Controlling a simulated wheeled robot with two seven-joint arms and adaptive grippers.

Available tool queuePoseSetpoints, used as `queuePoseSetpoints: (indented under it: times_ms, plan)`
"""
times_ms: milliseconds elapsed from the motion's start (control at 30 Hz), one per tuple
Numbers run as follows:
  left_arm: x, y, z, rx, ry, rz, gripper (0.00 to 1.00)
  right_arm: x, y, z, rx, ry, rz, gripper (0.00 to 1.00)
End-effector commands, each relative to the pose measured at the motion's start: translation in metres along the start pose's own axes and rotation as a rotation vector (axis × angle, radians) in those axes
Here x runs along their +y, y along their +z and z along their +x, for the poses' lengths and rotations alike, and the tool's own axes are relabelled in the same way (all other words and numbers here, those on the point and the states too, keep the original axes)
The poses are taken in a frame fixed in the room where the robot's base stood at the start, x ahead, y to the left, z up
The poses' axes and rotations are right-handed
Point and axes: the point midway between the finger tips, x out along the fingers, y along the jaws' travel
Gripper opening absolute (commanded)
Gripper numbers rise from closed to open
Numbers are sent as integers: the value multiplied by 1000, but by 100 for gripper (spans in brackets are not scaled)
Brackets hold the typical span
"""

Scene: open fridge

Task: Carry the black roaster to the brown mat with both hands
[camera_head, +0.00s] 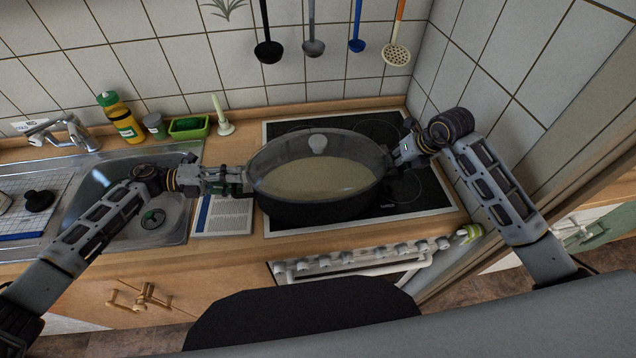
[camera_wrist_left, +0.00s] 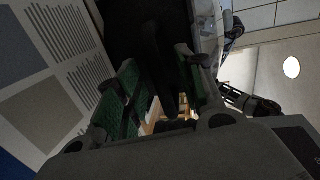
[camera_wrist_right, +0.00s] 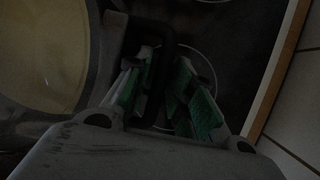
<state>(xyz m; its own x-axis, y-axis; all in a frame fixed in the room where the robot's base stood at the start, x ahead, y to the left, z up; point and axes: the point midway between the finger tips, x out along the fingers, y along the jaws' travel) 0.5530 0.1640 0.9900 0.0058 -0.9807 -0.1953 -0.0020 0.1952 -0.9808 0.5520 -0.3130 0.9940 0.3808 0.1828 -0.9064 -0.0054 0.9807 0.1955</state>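The black roaster (camera_head: 315,208) with a glass lid (camera_head: 317,165) stands level over the black cooktop. My left gripper (camera_head: 238,184) is at its left handle. In the left wrist view the dark handle (camera_wrist_left: 163,65) lies between the green-padded fingers, which stand apart. My right gripper (camera_head: 400,152) is at the right handle. In the right wrist view the bar of the black loop handle (camera_wrist_right: 158,85) lies between the fingers, with gaps showing beside it. Both grippers look open around the handles; contact is hard to judge in the dark. I see no brown mat.
The cooktop (camera_head: 425,195) has free room right of the roaster. A sink (camera_head: 165,225) with a tap is at the left. A booklet (camera_head: 222,216) lies beside the cooktop. Bottles (camera_head: 125,125) and a green tray (camera_head: 189,127) stand behind. Ladles (camera_head: 313,45) hang above the roaster.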

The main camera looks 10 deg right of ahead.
Motion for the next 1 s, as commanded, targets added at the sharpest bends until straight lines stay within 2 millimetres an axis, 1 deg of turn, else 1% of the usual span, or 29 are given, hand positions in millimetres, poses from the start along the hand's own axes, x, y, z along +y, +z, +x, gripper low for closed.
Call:
queuePoseSetpoints:
  times_ms: [133,400,600,700,1000]
  plan:
    - [0,0,4,-1,0,1,38,0,0,4,0,1,-1,24]
    - [0,0,4,0,0,0,38,0,0,4,-1,0,-1,24]
    - [0,0,4,0,0,0,12,0,0,4,0,0,-1,0]
    - [0,0,4,0,0,0,0,0,0,4,0,0,-1,0]
    - [0,0,4,-1,1,0,0,0,0,4,-1,0,-1,0]
